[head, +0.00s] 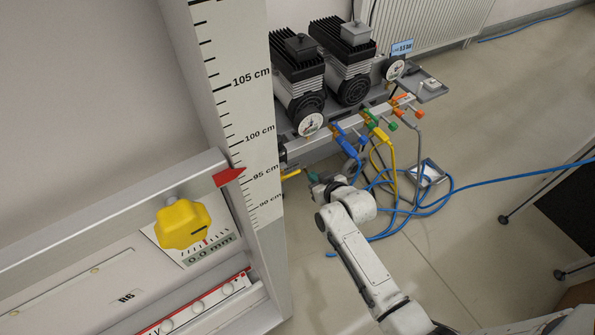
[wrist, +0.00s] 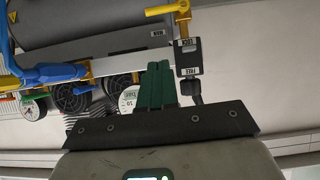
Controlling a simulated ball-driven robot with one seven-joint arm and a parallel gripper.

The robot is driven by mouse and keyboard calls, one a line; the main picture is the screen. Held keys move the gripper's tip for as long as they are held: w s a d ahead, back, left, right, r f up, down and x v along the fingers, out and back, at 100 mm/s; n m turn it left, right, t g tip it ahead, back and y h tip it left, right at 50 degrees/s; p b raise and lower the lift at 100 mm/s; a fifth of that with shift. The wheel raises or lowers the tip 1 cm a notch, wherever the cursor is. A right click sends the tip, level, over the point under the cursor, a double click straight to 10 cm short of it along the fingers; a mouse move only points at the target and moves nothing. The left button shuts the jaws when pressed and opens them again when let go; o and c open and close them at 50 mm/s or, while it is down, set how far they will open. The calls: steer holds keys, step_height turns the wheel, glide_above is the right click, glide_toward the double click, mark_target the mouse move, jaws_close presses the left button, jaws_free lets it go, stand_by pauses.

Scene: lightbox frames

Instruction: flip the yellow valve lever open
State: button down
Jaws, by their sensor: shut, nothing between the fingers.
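The yellow lever (head: 291,175) sticks out low at the near left end of the manifold rail in the head view, close to the white measuring post. In the wrist view a yellow lever (wrist: 162,10) lies roughly level at the top, joined to a yellow stem above a black plate (wrist: 188,58) with labels LOCK and FREE. My gripper (head: 314,178) is just right of the lever in the head view. Its green fingers (wrist: 158,68) are together and empty, left of the black plate and below the lever in the picture. They appear apart from the lever.
Blue (head: 350,144), yellow (head: 383,136) and orange (head: 401,111) couplings and hoses line the rail (head: 345,125). Two black pumps (head: 299,75) stand behind. Loose blue hose lies on the floor. The measuring post (head: 245,120) closes the left side; floor at right is more open.

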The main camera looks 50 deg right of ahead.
steer(key=b, duration=0.4)
glide_above(291, 175)
steer(key=s+d, duration=0.1)
steer(key=s, duration=0.3)
step_height(291, 175, down, 5)
steer(key=shift+w+d+f+b, duration=0.1)
steer(key=shift+w+f+b, duration=0.2)
steer(key=shift+f, duration=0.35)
steer(key=shift+w+f+b, duration=0.15)
steer(key=shift+f+b, duration=0.25)
steer(key=shift+f, duration=0.25)
steer(key=shift+w+d+f+b, duration=0.1)
steer(key=shift+w+f+b, duration=0.2)
steer(key=shift+f, duration=0.35)
